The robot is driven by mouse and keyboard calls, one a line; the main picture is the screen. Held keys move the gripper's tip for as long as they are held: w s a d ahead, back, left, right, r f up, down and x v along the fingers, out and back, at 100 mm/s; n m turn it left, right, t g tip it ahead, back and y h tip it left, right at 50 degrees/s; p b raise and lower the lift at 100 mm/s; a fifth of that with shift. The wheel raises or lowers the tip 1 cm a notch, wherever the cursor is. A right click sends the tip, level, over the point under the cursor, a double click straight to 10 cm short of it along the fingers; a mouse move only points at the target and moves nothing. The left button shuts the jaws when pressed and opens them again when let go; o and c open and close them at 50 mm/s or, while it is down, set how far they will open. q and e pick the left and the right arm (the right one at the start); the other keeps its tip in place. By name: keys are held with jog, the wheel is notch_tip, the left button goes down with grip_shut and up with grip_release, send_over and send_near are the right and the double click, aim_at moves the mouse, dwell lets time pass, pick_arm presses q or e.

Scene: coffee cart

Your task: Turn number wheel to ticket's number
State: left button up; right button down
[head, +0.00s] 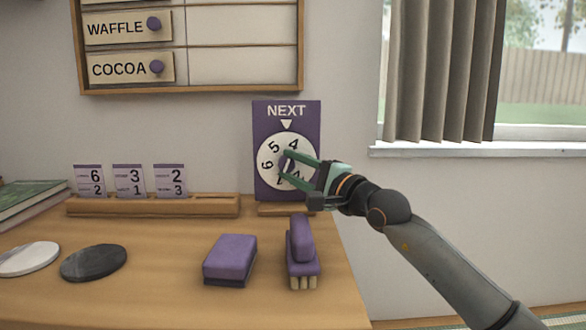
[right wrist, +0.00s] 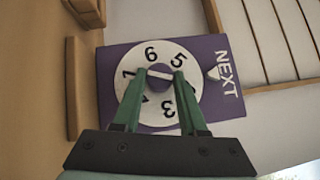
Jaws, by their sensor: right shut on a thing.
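The purple number board (head: 261,112) stands at the back right of the counter, marked NEXT with a white pointer (head: 287,124). Its round white number wheel (head: 264,152) shows 4 nearest the pointer, a little to its right, with 5 to the left and 6 further left. My right gripper (head: 287,165) is shut on the knob at the wheel's middle and hides the wheel's right side. The right wrist view also shows the wheel (right wrist: 185,105) and the fingers at its centre. Ticket cards stand in a wooden rail, with large numbers 6 (head: 90,180), 3 (head: 129,180) and 2 (head: 170,180).
A purple block (head: 229,258) and a purple brush-like thing (head: 301,250) lie in front of the board. Two round coasters, pale (head: 28,258) and dark (head: 93,262), lie at left. The wooden rail (head: 150,206) runs left of the board. A menu board hangs above.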

jog(key=shift+c, duration=2.2)
grip_release()
jog(key=p+v, duration=0.1)
jog(key=v, duration=1.1)
jog(key=shift+s+d, duration=0.1)
jog(key=shift+s, duration=0.15)
